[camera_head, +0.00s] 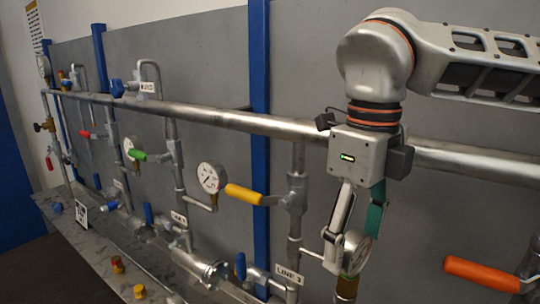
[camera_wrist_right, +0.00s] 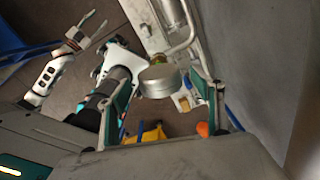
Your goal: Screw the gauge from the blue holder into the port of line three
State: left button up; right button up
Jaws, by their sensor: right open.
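A round gauge (camera_head: 357,252) with a pale dial and a brass part below it is at the lower right of the head view, beside the LINE 3 label (camera_head: 289,275). My right gripper (camera_head: 350,240) is over it, with fingers apart on either side. In the right wrist view the gauge's metal back (camera_wrist_right: 160,81) lies between the open fingers; its brass neck appears to meet the end of a bent pipe (camera_wrist_right: 184,45). How far it is threaded cannot be told. My left gripper (camera_wrist_right: 90,28) shows at upper left in the wrist view, empty, fingers apart. I cannot pick out the blue holder.
A long horizontal pipe (camera_head: 225,118) crosses the grey wall behind my right arm. A yellow-handled valve (camera_head: 245,194) and another gauge (camera_head: 210,178) are to the left. An orange handle (camera_head: 482,274) juts out at right. Loose brass fittings (camera_head: 139,291) lie on the ledge.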

notch_tip(320, 180, up, 10)
jog(key=shift+r, duration=0.25)
